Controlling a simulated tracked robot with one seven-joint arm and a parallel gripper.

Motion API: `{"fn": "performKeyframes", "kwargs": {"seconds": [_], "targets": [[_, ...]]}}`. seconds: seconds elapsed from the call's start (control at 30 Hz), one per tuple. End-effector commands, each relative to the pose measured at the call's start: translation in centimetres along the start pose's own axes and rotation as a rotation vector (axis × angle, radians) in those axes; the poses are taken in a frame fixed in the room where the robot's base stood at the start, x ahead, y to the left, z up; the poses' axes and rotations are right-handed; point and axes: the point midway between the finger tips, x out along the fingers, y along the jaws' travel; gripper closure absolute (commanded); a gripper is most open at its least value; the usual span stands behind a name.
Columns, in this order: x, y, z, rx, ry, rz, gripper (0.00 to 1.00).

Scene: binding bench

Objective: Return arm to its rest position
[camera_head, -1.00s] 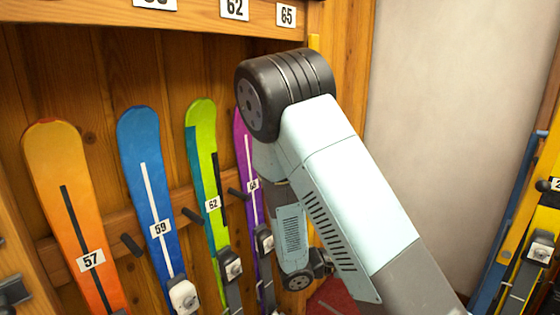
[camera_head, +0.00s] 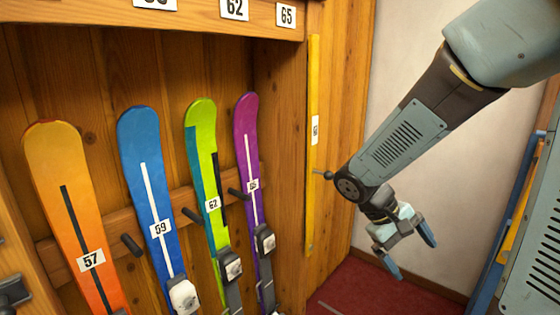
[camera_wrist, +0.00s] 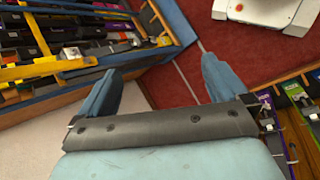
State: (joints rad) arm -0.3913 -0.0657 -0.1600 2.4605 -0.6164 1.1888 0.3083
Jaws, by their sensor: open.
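My gripper (camera_head: 408,258) hangs at the right of the ski rack in the head view, with its blue fingers pointing down and apart. It is open and empty, above the red floor. In the wrist view my gripper (camera_wrist: 160,90) also shows its two blue fingers spread wide, with nothing between them but floor and a rack's edge beyond. My arm reaches down to it from the upper right.
Orange (camera_head: 75,210), blue (camera_head: 150,200), green (camera_head: 205,180) and purple (camera_head: 250,170) skis stand in the wooden rack at left. A yellow strip (camera_head: 313,150) runs up its side panel. A blue-edged rack (camera_wrist: 110,100) holds more skis. Red floor (camera_head: 380,290) is clear below.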

Motion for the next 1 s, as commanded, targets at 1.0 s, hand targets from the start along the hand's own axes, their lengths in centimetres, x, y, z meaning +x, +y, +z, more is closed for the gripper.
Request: {"fn": "performKeyframes", "kwargs": {"seconds": [1.0], "targets": [[-11.6,1.2,9.6,0.415,0.724,-0.514,0.0]]}}
